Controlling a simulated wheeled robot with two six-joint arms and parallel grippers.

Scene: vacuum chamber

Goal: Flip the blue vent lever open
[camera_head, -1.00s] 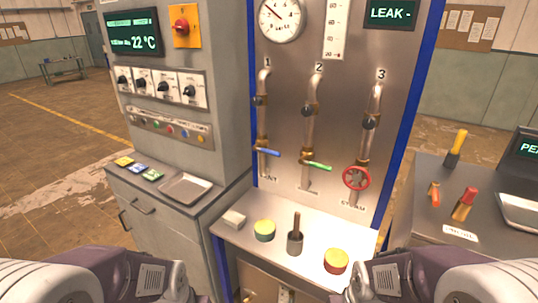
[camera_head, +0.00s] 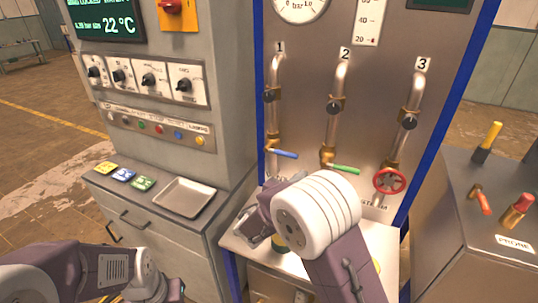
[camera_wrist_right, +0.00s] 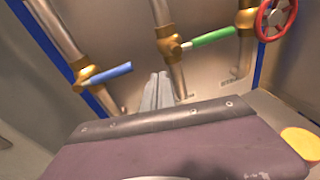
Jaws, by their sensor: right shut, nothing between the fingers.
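The blue vent lever (camera_head: 285,154) sticks out to the right, nearly level, from a brass valve low on pipe 1. In the right wrist view the blue lever (camera_wrist_right: 110,74) shows left of my fingers. My right gripper (camera_head: 250,228) is below the lever in the head view, partly hidden by my wrist. In the wrist view my right gripper (camera_wrist_right: 158,82) is shut and empty, with its fingers between the blue lever and the green lever (camera_wrist_right: 213,36), apart from both. My left arm is at the lower left; its fingers do not show.
The green lever on pipe 2 (camera_head: 345,169) and the red handwheel on pipe 3 (camera_head: 389,181) are to the right. A metal tray (camera_head: 185,197) lies on the left cabinet. The right bench holds a yellow-handled tool (camera_head: 488,142) and red-handled items.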

